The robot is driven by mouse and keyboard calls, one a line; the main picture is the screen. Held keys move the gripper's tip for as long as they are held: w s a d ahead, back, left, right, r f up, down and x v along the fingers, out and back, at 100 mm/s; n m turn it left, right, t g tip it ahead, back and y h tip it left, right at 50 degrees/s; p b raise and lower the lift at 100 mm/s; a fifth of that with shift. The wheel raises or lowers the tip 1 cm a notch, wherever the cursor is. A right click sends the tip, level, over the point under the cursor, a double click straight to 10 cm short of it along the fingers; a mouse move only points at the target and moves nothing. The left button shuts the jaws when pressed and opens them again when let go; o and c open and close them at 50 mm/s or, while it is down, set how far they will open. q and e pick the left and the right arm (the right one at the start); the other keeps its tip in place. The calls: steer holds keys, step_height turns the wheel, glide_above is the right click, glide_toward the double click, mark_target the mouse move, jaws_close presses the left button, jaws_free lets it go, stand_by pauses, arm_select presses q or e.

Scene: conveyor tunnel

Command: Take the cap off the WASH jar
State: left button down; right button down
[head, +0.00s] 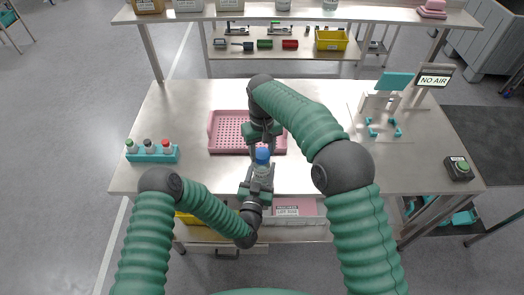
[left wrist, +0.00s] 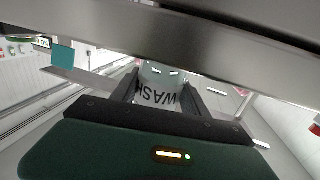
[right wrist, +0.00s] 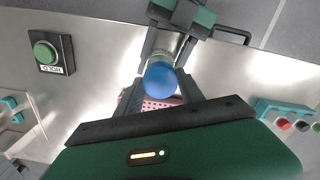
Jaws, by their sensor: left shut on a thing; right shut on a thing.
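The WASH jar (head: 262,171) is a clear jar with a blue cap (head: 262,155), held upright near the table's front edge. My left gripper (head: 259,182) is shut on the jar body from the front. Its WASH label (left wrist: 155,97) shows between the fingers in the left wrist view. My right gripper (head: 262,146) reaches down from above and is shut on the blue cap. In the right wrist view the cap (right wrist: 160,82) sits between the fingers, with the jar beyond it. Whether the cap is still seated on the jar cannot be told for certain.
A pink perforated tray (head: 228,133) lies behind the jar. A teal rack (head: 152,153) with several capped bottles stands at left. A teal fixture (head: 383,128), a NO AIR sign (head: 434,80) and a green button box (head: 458,169) are at right. The table's left rear is clear.

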arm_select(q)
steer(key=shift+s+f, duration=0.1)
arm_select(e)
steer(key=n, duration=0.6)
steer(key=shift+w+n, duration=0.2)
steer(key=shift+n, duration=0.1)
steer(key=n, duration=0.3)
steer(key=shift+n, duration=0.3)
arm_select(q)
steer(key=shift+d, duration=0.1)
arm_select(e)
steer(key=n, duration=0.6)
steer(key=shift+r, duration=0.1)
steer(key=n, duration=0.6)
steer(key=shift+s+r, duration=0.15)
steer(key=shift+r, duration=1)
